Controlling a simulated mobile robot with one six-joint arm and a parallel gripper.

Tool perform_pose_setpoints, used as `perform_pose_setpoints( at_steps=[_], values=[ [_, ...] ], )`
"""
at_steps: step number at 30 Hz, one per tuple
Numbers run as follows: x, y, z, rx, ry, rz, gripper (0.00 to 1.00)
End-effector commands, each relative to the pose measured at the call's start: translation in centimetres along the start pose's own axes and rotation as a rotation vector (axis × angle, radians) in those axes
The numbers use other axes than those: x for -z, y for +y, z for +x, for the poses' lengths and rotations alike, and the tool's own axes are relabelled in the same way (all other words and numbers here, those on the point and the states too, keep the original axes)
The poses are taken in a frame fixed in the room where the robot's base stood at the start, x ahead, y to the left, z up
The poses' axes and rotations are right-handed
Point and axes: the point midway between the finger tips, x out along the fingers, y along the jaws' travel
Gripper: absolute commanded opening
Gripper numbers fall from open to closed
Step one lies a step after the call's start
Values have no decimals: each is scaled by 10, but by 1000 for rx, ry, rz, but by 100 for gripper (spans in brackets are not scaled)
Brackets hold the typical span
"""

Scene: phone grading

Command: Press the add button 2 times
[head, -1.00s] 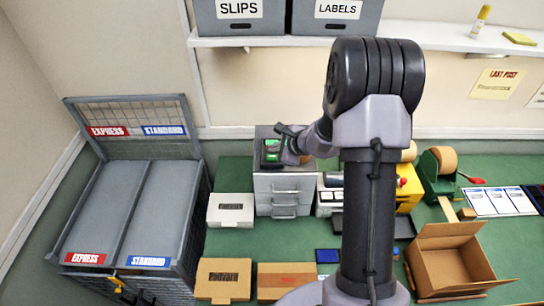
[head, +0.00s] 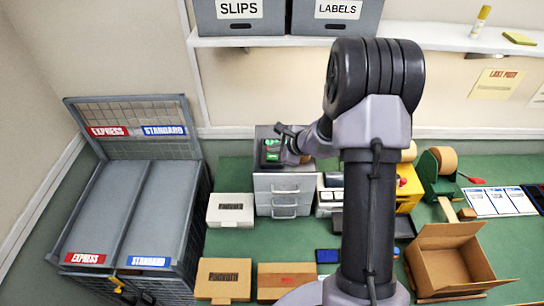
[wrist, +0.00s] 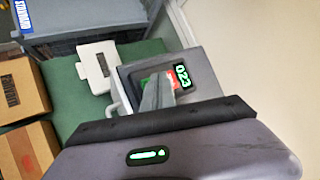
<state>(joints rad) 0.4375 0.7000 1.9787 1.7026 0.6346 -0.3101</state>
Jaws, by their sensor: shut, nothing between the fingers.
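A dark counter device (head: 264,151) with a lit green display sits on top of the grey drawer unit (head: 285,183). In the wrist view its display (wrist: 182,76) shows green digits that look like 023, seen sideways. Beside the display are a red and a green patch, partly covered by my fingers; which is the add button cannot be told. My gripper (wrist: 157,93) is shut and empty, with its fingertips over these patches. In the head view my gripper (head: 287,143) is at the device's right side. Whether the tips touch a button is hidden.
A white box (head: 230,216) stands left of the drawer unit, and brown boxes (head: 223,298) lie in front. The grey express and standard cage (head: 205,225) is at left. An open carton (head: 478,240) is at right. A shelf (head: 240,42) runs above.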

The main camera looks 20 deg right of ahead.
Motion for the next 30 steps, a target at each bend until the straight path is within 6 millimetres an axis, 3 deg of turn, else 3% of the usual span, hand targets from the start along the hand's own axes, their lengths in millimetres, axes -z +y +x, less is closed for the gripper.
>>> perform_pose_setpoints(
  at_steps=[30],
  values=[
    [4,4,6,0,0,0,0]
  ],
)
